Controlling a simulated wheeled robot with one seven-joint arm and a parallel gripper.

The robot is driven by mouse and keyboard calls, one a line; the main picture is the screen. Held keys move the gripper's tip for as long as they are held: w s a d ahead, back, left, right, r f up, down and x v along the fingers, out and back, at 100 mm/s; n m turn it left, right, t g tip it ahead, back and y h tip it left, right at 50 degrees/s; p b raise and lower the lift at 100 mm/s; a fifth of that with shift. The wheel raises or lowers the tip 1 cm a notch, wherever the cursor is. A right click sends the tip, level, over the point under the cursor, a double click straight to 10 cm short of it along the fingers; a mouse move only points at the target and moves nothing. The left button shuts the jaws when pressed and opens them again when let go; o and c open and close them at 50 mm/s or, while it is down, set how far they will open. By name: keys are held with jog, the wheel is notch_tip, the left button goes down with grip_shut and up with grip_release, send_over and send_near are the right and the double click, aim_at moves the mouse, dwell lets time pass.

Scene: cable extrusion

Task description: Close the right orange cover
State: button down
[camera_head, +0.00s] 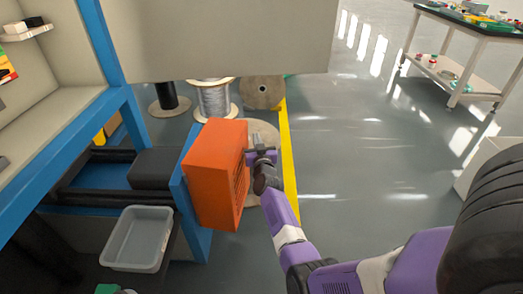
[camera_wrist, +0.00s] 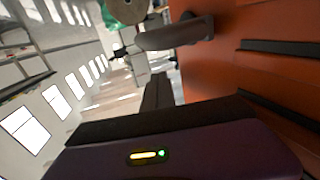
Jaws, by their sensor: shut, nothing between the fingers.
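The orange cover (camera_head: 213,172) is a box-like piece with dark slots on its right face. It stands at the end of the blue-framed machine, left of my gripper. In the wrist view the orange surface (camera_wrist: 235,65) fills the right side, with dark slots across it. A dark grey bar, seemingly a handle (camera_wrist: 172,35), juts from it. My gripper (camera_head: 255,138) is shut and empty, close beside the cover's right face. In the wrist view its fingers (camera_wrist: 158,90) are together, just left of the orange surface. I cannot tell whether they touch it.
A clear bin (camera_head: 138,240) sits at lower left. Cable spools (camera_head: 213,100) stand on the floor behind the cover. A pale panel (camera_head: 220,40) hangs across the top. A table (camera_head: 470,30) is at far right. The floor right of the yellow line is mostly clear.

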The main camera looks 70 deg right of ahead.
jog(key=w+d+n+t+y+b, duration=0.1)
jog(key=w+n+t+y+b, duration=0.1)
jog(key=w+b, duration=0.3)
jog(key=b, duration=0.4)
jog(key=shift+w+d+t, duration=0.35)
jog(key=shift+w+t, duration=0.05)
